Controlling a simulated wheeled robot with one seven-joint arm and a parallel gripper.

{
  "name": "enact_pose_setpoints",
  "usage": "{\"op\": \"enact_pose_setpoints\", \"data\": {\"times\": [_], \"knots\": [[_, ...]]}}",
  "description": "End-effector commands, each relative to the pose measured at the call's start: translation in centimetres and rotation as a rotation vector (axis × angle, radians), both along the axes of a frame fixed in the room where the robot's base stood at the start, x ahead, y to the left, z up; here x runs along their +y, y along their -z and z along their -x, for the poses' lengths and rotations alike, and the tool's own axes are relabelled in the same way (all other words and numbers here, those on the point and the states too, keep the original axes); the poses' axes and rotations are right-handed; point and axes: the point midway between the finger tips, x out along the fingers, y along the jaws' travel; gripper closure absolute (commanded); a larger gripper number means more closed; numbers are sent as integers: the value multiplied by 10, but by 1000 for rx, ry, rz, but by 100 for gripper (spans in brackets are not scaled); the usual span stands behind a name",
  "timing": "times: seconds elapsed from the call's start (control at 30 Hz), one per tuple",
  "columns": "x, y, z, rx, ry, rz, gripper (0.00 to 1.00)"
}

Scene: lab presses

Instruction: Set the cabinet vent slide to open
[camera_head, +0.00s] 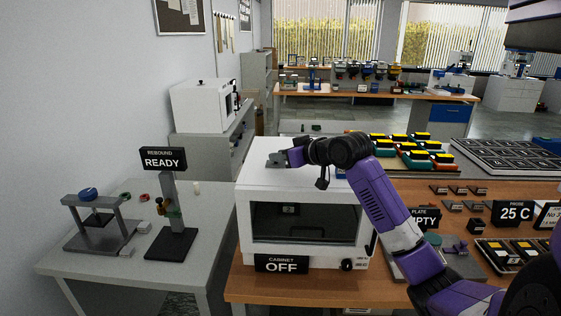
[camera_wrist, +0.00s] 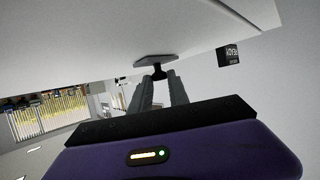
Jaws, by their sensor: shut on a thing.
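The white cabinet (camera_head: 258,185) stands on the wooden bench, with a dark window in its front and a sign reading CABINET OFF (camera_head: 281,264). The vent slide shows as a grey plate (camera_head: 274,160) on the cabinet's top, towards the left. In the wrist view the plate (camera_wrist: 152,60) lies against the white cabinet top, with a small dark knob (camera_wrist: 160,72) on it. My gripper (camera_head: 290,157) is at the plate from the right. In the wrist view its fingers (camera_wrist: 160,80) are shut on the knob. The slot under the plate is hidden.
A sign reading REBOUND READY (camera_head: 163,159) and a press (camera_head: 95,220) stand on the grey table at left. A white box-shaped unit (camera_head: 200,105) sits behind. Trays (camera_head: 505,160) and small signs crowd the bench at right.

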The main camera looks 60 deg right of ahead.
Motion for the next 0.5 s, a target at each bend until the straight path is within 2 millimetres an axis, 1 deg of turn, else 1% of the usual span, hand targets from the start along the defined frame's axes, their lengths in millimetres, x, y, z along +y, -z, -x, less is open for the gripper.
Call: {"op": "enact_pose_setpoints", "data": {"times": [0.13,0.43,0.47,0.5], "knots": [[-5,0,-2,-3,0,-1,100],[-8,-1,-2,-3,4,2,100],[-8,-1,-1,-3,4,2,73],[-8,0,-1,-3,4,2,65]]}}
